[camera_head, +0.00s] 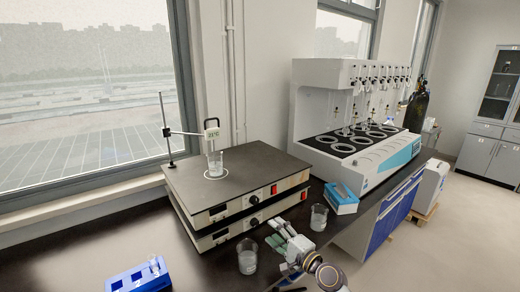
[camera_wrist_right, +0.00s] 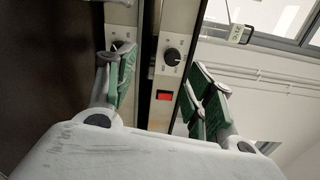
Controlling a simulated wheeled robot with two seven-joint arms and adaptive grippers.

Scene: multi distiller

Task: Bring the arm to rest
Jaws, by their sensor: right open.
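My right gripper (camera_head: 281,236) shows at the bottom middle of the head view, in front of the stacked hotplates. Its green-padded fingers are apart, and I see nothing between them. In the right wrist view the open fingers (camera_wrist_right: 165,85) frame the hotplate fronts, with a dark knob (camera_wrist_right: 172,54) and a red switch (camera_wrist_right: 164,96). Whether the gripper touches the left beaker I cannot tell. My left gripper is not in view.
The upper hotplate (camera_head: 250,160) holds a beaker (camera_head: 216,162) beside a probe stand (camera_head: 165,130). A blue rack (camera_head: 125,282) sits at the lower left. A blue-and-white box (camera_head: 341,198) and a multi-position distiller (camera_head: 375,160) stand to the right.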

